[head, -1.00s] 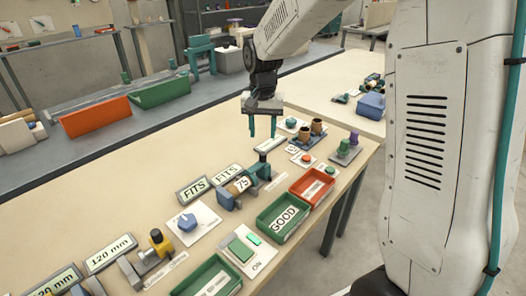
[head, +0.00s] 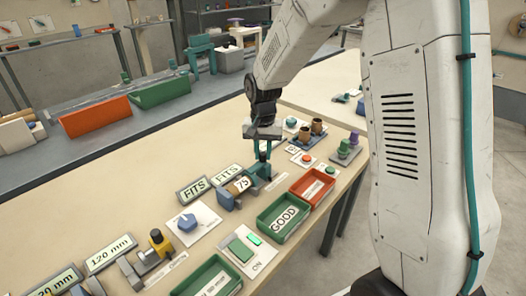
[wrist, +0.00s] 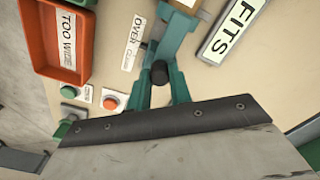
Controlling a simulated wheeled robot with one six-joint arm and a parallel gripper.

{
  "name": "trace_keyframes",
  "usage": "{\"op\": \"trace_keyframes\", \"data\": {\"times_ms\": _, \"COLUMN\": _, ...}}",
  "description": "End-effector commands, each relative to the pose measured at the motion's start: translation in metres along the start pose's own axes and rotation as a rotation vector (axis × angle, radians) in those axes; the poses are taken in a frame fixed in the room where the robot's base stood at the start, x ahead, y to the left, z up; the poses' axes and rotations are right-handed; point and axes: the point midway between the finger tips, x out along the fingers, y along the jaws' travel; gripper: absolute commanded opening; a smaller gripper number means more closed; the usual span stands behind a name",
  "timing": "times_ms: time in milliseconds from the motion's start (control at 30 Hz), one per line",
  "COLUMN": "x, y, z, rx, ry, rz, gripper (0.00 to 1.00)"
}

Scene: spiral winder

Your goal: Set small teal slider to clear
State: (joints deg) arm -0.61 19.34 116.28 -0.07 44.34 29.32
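The small teal slider (wrist: 175,40) is part of the fixture holding the roll marked 75. It shows in the head view (head: 264,168) at the fixture's right end. In the wrist view a dark round knob (wrist: 159,73) stands on it. My gripper (wrist: 160,80) has its teal fingers on both sides of this knob, seemingly touching it. In the head view my gripper (head: 263,150) points down over the slider and its fingers are close together. A label (wrist: 133,42) beside the slider reads OVER, with smaller text I cannot read for sure.
A red TOO WIDE tray (wrist: 84,75) and a red button (wrist: 110,102) lie close by. The green GOOD tray (head: 262,222) is in front of the fixture.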

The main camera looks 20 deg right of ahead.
Motion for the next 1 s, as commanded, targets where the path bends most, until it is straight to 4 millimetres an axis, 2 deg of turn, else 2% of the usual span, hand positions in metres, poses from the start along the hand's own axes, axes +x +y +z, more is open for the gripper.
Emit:
{"op": "trace_keyframes", "data": {"times_ms": 67, "x": 0.0, "y": 0.0, "z": 0.0, "rx": 0.0, "ry": 0.0, "rz": 0.0, "gripper": 0.0}}
{"op": "trace_keyframes", "data": {"times_ms": 200, "x": 0.0, "y": 0.001, "z": -0.001, "rx": 0.0, "ry": 0.0, "rz": 0.0, "gripper": 0.0}}
{"op": "trace_keyframes", "data": {"times_ms": 467, "x": -0.001, "y": 0.019, "z": -0.026, "rx": 0.002, "ry": -0.001, "rz": -0.001, "gripper": 0.0}}
{"op": "trace_keyframes", "data": {"times_ms": 700, "x": -0.001, "y": 0.021, "z": -0.029, "rx": 0.003, "ry": 0.003, "rz": -0.001, "gripper": 0.0}}
{"op": "trace_keyframes", "data": {"times_ms": 733, "x": -0.001, "y": 0.022, "z": -0.029, "rx": 0.003, "ry": 0.003, "rz": -0.001, "gripper": 0.23}}
{"op": "trace_keyframes", "data": {"times_ms": 800, "x": -0.001, "y": 0.022, "z": -0.029, "rx": 0.003, "ry": 0.003, "rz": -0.001, "gripper": 0.43}}
{"op": "trace_keyframes", "data": {"times_ms": 1000, "x": -0.001, "y": 0.019, "z": -0.027, "rx": 0.0, "ry": 0.001, "rz": 0.0, "gripper": 0.43}}
